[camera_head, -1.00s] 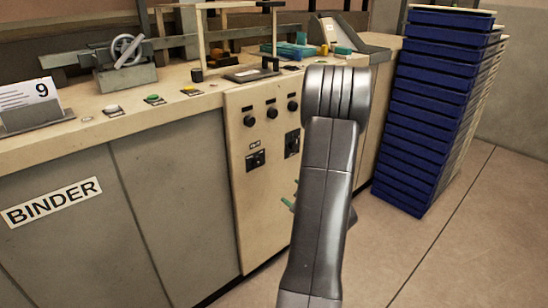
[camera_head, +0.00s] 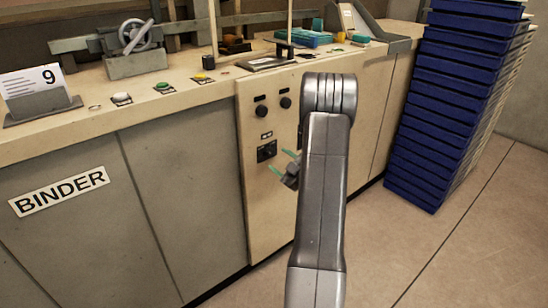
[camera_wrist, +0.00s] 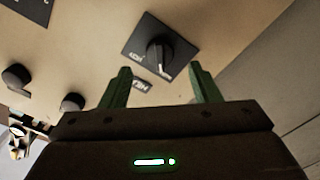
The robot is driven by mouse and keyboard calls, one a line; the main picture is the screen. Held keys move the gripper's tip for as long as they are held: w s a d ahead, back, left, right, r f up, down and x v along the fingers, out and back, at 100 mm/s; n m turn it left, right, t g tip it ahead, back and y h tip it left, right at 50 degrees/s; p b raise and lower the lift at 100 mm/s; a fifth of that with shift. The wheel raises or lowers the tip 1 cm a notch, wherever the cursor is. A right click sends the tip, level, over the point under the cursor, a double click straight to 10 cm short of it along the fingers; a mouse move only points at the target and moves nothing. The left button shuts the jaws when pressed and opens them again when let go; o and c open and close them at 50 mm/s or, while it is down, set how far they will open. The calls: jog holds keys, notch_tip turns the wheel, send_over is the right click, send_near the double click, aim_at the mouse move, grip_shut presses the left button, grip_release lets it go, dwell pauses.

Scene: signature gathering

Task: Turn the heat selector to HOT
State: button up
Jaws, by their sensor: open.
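The selector, a black ridged knob on a square black plate (camera_wrist: 135,40), sits between and beyond my fingertips in the wrist view. It appears to be the black plate (camera_head: 267,151) low on the cream panel in the head view. Small white lettering is on the plate beside the knob, and a small tag (camera_wrist: 141,84) is on the panel; I cannot read either surely. The knob's exact setting is unclear. My gripper (camera_head: 282,162) is open in front of the panel, its green fingers (camera_wrist: 160,77) spread to either side of the knob, apparently without touching it.
Round black knobs (camera_head: 261,111) are above the selector. Another black plate (camera_wrist: 28,8) shows at the wrist view's corner. The counter (camera_head: 190,106) carries buttons and fixtures. Stacked blue trays (camera_head: 440,110) stand at the right. The floor (camera_head: 440,235) in front is clear.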

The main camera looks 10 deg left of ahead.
aim_at(272, 155)
jog(key=shift+x, duration=2.1)
jog(key=shift+c, duration=0.5)
jog(key=c, duration=0.9)
